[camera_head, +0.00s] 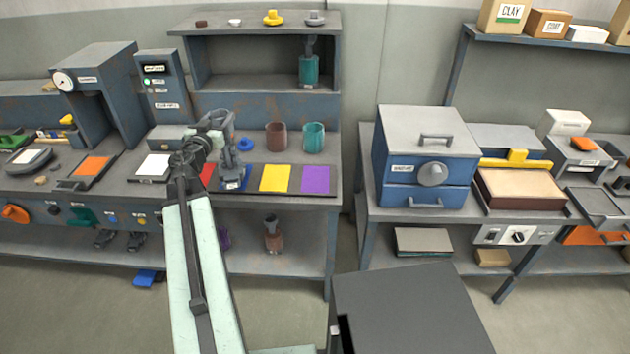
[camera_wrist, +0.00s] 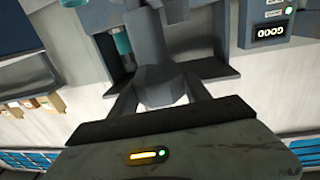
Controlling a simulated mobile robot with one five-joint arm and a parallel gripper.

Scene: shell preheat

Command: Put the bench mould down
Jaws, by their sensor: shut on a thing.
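My gripper (camera_head: 212,132) is above the left bench, its fingers closed around a dark grey piece. In the head view, grey parts of the mould (camera_head: 230,162) show just right of my gripper, over the blue mat (camera_head: 235,184). The arm and gripper hide part of it. I cannot tell whether its lower end touches the mat.
A yellow mat (camera_head: 275,178) and a purple mat (camera_head: 315,180) lie to the right, a red mat (camera_head: 207,176) to the left. A brown cup (camera_head: 276,138) and a teal cup (camera_head: 313,138) stand behind. A teal mould (camera_head: 309,70) stands on the upper shelf.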

